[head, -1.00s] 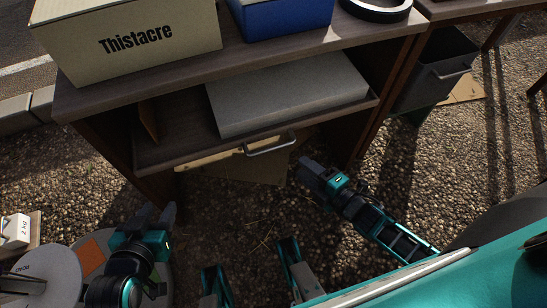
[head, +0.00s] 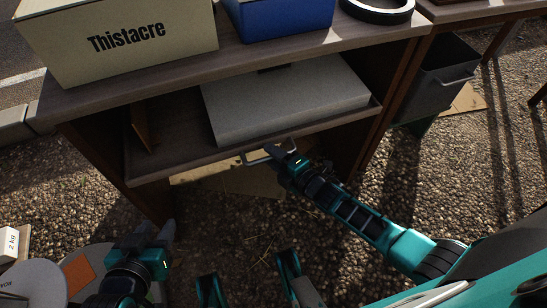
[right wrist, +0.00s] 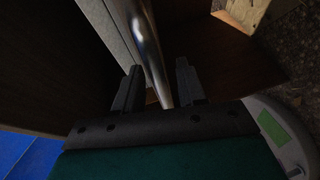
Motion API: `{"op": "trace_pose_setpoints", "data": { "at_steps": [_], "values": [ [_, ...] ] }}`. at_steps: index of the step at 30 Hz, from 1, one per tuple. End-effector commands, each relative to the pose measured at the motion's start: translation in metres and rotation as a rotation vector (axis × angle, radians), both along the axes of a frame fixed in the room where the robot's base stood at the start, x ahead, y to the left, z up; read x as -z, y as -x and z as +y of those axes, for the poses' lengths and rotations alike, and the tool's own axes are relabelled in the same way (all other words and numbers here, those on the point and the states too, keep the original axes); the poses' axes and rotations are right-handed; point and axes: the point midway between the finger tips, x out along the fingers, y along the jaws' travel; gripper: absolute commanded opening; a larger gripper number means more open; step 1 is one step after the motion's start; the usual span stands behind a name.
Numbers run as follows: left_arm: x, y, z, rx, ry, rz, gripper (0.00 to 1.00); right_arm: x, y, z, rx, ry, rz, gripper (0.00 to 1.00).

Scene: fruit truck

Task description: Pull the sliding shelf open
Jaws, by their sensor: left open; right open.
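The sliding shelf (head: 165,160) is a brown wooden board under the tabletop, with a grey box (head: 285,100) on it. A metal bar handle (head: 254,158) is on its front edge. My right gripper (head: 282,150) is at the right part of the handle and hides some of it. In the right wrist view the handle (right wrist: 152,45) runs between the two open fingers of my right gripper (right wrist: 160,85); contact cannot be told. My left gripper (head: 160,232) is open and empty at the lower left, well away from the shelf.
A cream "Thistacre" box (head: 120,35) and a blue crate (head: 280,18) stand on the tabletop. A dark bin (head: 435,85) stands at the right. A round grey surface (head: 35,283) is at the lower left. Gravel ground in front of the shelf is open.

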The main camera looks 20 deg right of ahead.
Motion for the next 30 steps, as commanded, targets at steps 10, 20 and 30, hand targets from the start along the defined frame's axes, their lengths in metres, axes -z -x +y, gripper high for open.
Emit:
{"op": "trace_pose_setpoints", "data": {
  "at_steps": [10,20,30],
  "values": [
    [-0.0068,-0.0034,-0.0035,-0.002,0.012,-0.015,0.43,0.0002,-0.0019,0.0009,0.0,0.0,0.0,0.36],
    [-0.0042,-0.0028,-0.0028,0.001,0.006,-0.011,0.43,0.0002,-0.0018,0.0007,0.0,0.0,0.0,0.05],
    [-0.0033,-0.0025,-0.002,0.003,0.003,-0.01,0.43,0.0002,-0.0016,0.0005,0.0,0.0,0.0,0.0]
  ]
}}
